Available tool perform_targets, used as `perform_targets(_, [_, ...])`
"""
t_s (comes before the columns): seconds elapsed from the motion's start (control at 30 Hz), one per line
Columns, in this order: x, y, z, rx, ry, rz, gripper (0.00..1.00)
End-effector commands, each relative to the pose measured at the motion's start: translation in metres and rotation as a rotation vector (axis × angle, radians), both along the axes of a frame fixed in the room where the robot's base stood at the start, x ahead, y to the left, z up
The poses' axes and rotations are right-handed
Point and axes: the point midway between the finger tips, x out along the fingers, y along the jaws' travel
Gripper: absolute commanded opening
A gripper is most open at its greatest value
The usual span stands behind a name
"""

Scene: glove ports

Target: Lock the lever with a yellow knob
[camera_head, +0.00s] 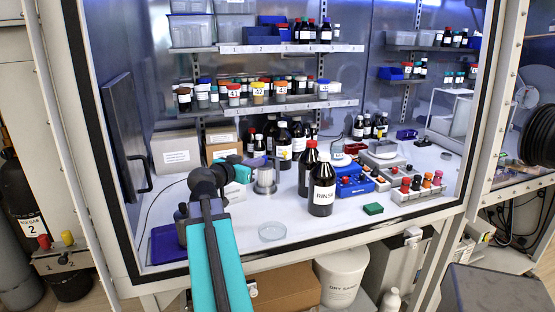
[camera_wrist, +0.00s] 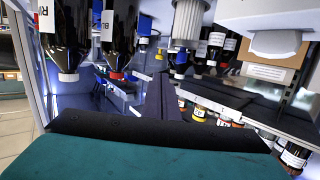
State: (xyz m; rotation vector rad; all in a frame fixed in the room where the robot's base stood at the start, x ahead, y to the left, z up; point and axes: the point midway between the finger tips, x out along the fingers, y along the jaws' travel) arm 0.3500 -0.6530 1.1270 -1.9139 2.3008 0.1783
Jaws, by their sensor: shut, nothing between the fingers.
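A lever with a yellow knob (camera_head: 67,238) stands at the lower left in the head view, outside the cabinet, beside a lever with a red knob (camera_head: 43,242). Labels 1 and 2 show by them. The levers are small here, so their exact angle is hard to read. My gripper (camera_wrist: 160,90) shows in the wrist view as a dark bar with the fingers together and nothing held. In the head view my arm reaches into the cabinet, so the gripper is well to the right of the yellow knob. The wrist view does not show the levers.
The cabinet holds brown bottles, among them a RINSE bottle (camera_head: 321,190), a glass dish (camera_head: 272,231) and shelves (camera_head: 270,106) of jars. A dark frame post separates the levers from the cabinet inside. A gas cylinder (camera_head: 20,190) stands left of the levers. The wrist view is upside down.

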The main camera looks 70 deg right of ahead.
Motion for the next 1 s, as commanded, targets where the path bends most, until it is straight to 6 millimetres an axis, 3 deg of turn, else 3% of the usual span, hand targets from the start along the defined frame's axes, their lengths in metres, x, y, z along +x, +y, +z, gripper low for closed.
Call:
perform_targets(0.47, [-0.006,-0.013,-0.001,0.001,0.000,-0.008,0.00])
perform_targets(1.0, [-0.020,-0.082,-0.012,0.001,0.001,-0.011,0.00])
